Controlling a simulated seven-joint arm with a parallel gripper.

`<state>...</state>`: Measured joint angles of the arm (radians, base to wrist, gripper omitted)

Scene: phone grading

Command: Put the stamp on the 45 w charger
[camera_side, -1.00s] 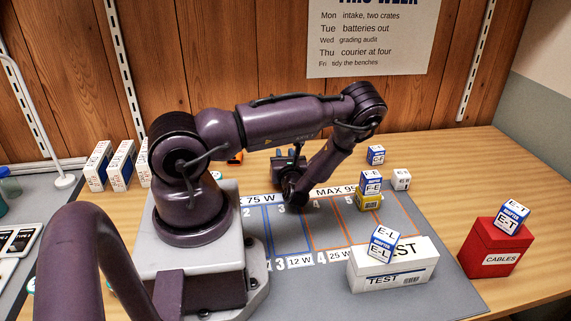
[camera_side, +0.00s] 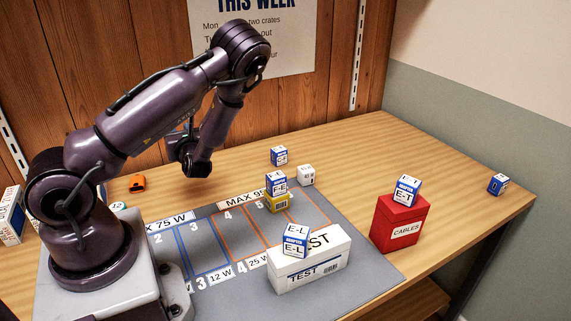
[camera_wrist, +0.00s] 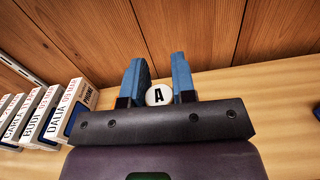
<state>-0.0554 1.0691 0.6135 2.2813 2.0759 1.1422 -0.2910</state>
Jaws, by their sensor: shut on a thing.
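My gripper (camera_side: 186,133) is raised above the back of the bench, left of the small charger boxes. In the wrist view, my gripper (camera_wrist: 156,82) has two blue fingers around a round white piece marked "A" (camera_wrist: 159,96), which I take to be the stamp. The side view hides it behind my wrist. A small white box (camera_side: 306,175) at the mat's back edge seems to read 45 W, but the print is too small to be sure.
The grey mat (camera_side: 215,245) has numbered lanes. Blue-white boxes (camera_side: 279,156) (camera_side: 498,184) and an orange object (camera_side: 137,183) lie farther out.

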